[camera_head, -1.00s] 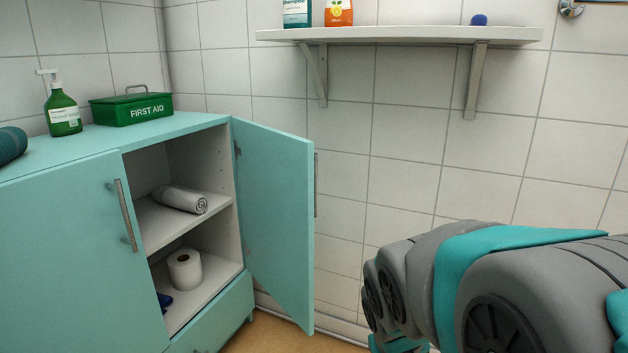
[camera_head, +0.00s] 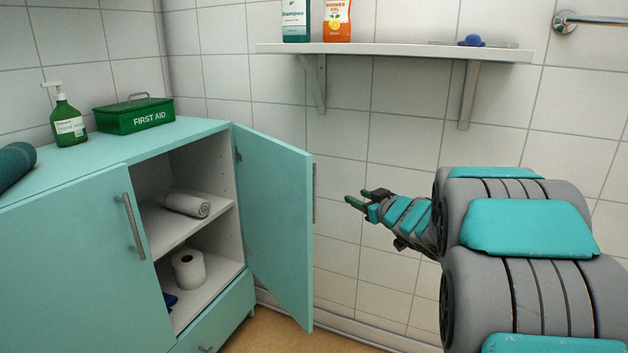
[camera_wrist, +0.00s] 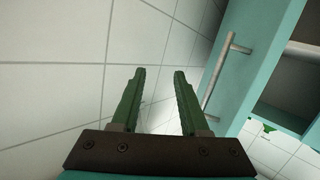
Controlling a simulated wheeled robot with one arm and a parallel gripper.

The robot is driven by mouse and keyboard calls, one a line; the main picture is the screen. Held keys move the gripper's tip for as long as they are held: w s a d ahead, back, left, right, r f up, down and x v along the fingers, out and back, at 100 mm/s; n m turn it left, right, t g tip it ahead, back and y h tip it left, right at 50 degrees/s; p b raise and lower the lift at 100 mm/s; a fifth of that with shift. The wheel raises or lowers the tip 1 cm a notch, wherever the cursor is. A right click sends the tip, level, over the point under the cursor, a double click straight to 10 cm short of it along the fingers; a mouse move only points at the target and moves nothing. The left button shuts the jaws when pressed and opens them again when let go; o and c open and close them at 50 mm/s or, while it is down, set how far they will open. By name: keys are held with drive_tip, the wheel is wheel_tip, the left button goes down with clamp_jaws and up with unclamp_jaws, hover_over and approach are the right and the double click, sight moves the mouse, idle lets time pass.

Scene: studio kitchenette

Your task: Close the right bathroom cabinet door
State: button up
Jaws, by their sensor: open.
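The right cabinet door (camera_head: 275,215) is turquoise and stands wide open, swung out from the right side of the cabinet (camera_head: 88,162). Its bar handle (camera_head: 315,193) is on the outer face and shows edge-on in the head view. In the wrist view the door (camera_wrist: 240,72) is at the right, with the metal handle (camera_wrist: 219,75) slanting along it. My gripper (camera_head: 356,200) is open and empty, to the right of the door's free edge and apart from it. In the wrist view its green fingers (camera_wrist: 160,75) point at wall tiles, left of the handle.
The left door (camera_head: 75,262) is shut. Inside are a rolled towel (camera_head: 186,203) and a toilet roll (camera_head: 187,269). A first aid box (camera_head: 133,116) and a soap bottle (camera_head: 67,118) stand on top. A wall shelf (camera_head: 390,50) hangs above my arm.

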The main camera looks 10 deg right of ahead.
sight(314, 187)
drive_tip(key=w+a+n+y, duration=0.1)
drive_tip(key=a+y, duration=0.1)
drive_tip(key=a, duration=0.1)
drive_tip(key=w+a+r+n+y+p, duration=0.1)
drive_tip(key=w+a+y, duration=0.1)
drive_tip(key=a+y, duration=0.1)
drive_tip(key=w+a+n+g+y, duration=0.1)
drive_tip(key=a+y, duration=0.1)
drive_tip(key=a, duration=0.2)
drive_tip(key=shift+w+a+r+y+p, duration=0.35)
drive_tip(key=shift+a+r+y, duration=0.05)
clamp_jaws()
idle(1.3)
